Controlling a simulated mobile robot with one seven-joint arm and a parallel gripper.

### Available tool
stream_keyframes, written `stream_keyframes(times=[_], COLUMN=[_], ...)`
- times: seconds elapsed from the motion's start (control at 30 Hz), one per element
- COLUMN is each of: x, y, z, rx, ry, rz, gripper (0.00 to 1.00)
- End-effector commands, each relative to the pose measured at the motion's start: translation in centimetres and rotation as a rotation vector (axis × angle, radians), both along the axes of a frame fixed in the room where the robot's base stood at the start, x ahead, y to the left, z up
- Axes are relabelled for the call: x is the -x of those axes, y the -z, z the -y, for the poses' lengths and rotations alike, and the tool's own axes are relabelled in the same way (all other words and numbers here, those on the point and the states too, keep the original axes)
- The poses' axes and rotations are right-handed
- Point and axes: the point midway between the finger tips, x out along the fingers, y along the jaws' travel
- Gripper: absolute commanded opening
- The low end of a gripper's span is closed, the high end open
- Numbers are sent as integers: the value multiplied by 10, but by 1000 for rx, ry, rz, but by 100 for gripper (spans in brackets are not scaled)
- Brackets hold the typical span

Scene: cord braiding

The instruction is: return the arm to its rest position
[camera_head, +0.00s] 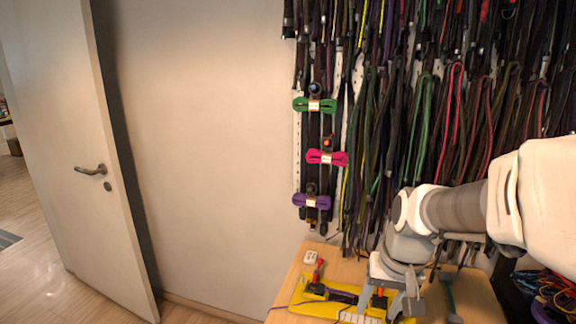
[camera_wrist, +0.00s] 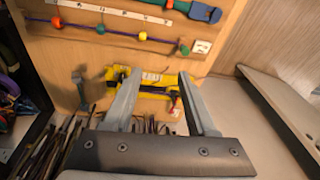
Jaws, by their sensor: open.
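My gripper (camera_head: 388,306) points down over the wooden table at the lower right of the head view. In the wrist view its two grey fingers (camera_wrist: 160,82) stand apart with nothing held between them. Beyond the fingers lies a yellow board (camera_wrist: 152,76) with a dark strip and a red-handled item on it. The same yellow board (camera_head: 305,303) shows in the head view, partly hidden by my gripper. I cannot tell how high the fingertips are above it.
Many cords (camera_head: 420,120) hang on the wall behind the table.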

Motion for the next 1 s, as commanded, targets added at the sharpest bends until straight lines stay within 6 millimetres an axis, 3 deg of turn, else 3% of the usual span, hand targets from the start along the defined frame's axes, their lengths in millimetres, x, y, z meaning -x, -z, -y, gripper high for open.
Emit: stream_keyframes(times=[0.1,0.3,0.6,1.0], x=[24,65,116,126], y=[-27,-58,-78,-80], z=[-8,-18,-24,-25], rx=[5,35,102,121], ry=[-36,-93,-151,-163], rz=[65,162,274,297], gripper=[57,57,57,57])
